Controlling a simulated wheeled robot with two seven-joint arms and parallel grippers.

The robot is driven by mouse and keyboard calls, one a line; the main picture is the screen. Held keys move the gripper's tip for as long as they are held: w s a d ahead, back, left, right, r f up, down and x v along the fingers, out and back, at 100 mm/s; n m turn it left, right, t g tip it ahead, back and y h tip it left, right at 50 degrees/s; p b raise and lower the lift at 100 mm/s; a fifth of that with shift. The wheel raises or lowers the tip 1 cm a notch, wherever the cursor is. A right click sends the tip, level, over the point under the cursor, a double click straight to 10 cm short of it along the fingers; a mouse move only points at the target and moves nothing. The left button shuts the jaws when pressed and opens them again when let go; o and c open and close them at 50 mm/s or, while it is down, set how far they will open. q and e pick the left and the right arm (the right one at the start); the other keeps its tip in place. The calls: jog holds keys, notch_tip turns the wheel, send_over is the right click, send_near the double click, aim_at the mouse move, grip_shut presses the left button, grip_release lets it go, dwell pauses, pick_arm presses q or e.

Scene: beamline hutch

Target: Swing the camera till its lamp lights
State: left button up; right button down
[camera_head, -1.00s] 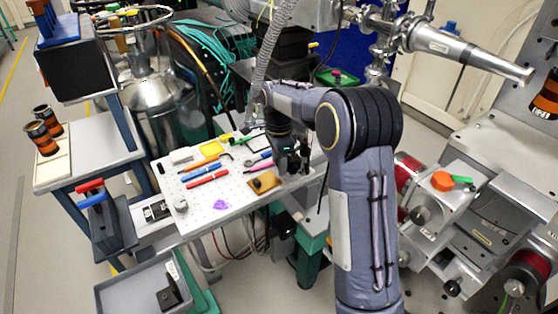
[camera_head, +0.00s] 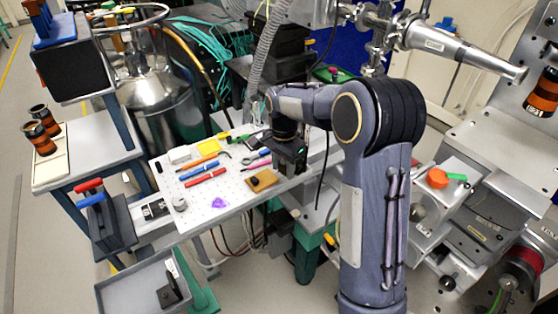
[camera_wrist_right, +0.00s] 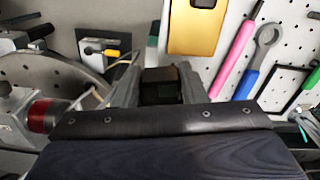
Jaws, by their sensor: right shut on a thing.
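My right gripper (camera_head: 290,166) points down at the right end of the white perforated board (camera_head: 222,185). In the right wrist view, its two fingers (camera_wrist_right: 162,88) are shut on a small dark block, which I take to be the camera (camera_wrist_right: 160,93). In the head view, the dark camera body (camera_head: 286,151) is largely merged with the gripper and wrist, so its outline is unclear. A small green spot shows near it; I cannot tell whether this is its lamp lit. My left gripper is out of view.
On the board lie a yellow-brown plate (camera_head: 261,181), red and blue tools (camera_head: 204,177) and a purple piece (camera_head: 219,203). A grey tray (camera_head: 130,290) is at lower left. Metal beamline equipment (camera_head: 470,230) stands close on the right of my arm.

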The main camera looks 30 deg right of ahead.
jog(key=shift+s+d+n+p, duration=0.15)
jog(key=shift+s+d+n, duration=0.4)
jog(key=shift+n, duration=0.6)
jog(key=shift+s+d+n+p, duration=0.15)
jog(key=shift+s+d+n, duration=0.15)
jog(key=shift+s+n, duration=0.6)
jog(key=shift+s+d+n+p, duration=0.15)
jog(key=shift+s+d+n, duration=0.3)
jog(key=shift+n, duration=0.9)
jog(key=c, duration=0.9)
grip_release()
notch_tip(320, 180, up, 8)
send_over(299, 171)
jog(key=s, duration=0.1)
jog(key=shift+a, duration=0.4)
